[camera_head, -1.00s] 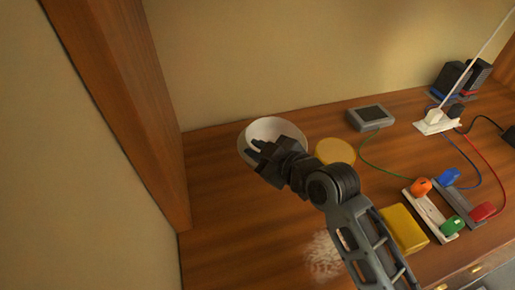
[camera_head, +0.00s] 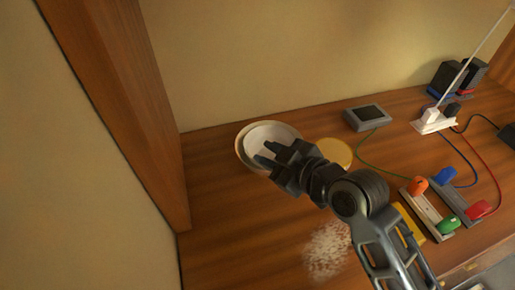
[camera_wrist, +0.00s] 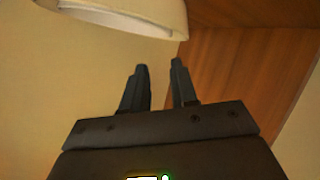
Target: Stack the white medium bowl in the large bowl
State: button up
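The white medium bowl (camera_head: 267,131) sits inside the large bowl (camera_head: 241,154) on the wooden surface by the left panel. Only the large bowl's rim and left side show around it. My gripper (camera_head: 268,153) is over the front right part of the bowls and hides some of their rims. In the wrist view, my gripper (camera_wrist: 160,72) has its two fingers apart with nothing between them. A pale bowl (camera_wrist: 125,14) shows beyond the fingertips at the top of that view; I cannot tell which bowl it is.
A yellow round object (camera_head: 336,152) lies just right of the bowls, close to my gripper. A grey box (camera_head: 367,117) stands behind it. Power strips (camera_head: 428,208) with coloured plugs and cables fill the right. A whitish speckled patch (camera_head: 328,250) marks the front.

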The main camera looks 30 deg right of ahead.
jog(key=v, duration=0.7)
jog(key=s+d+f+m+h, duration=0.1)
jog(key=s+f+m, duration=0.1)
jog(key=s, duration=0.5)
jog(key=s+d+f+m+h, duration=0.1)
jog(key=s+f+m, duration=0.1)
jog(key=s, duration=0.4)
jog(key=s+a+r+m, duration=0.1)
jog(key=s+r, duration=0.1)
jog(key=s, duration=0.5)
jog(key=s+a+r+m+t, duration=0.1)
jog(key=s+a+r+m, duration=0.1)
jog(key=s, duration=0.5)
jog(key=shift+s+a+r+h, duration=0.2)
jog(key=shift+s+r+h, duration=0.1)
jog(key=shift+r+h, duration=0.1)
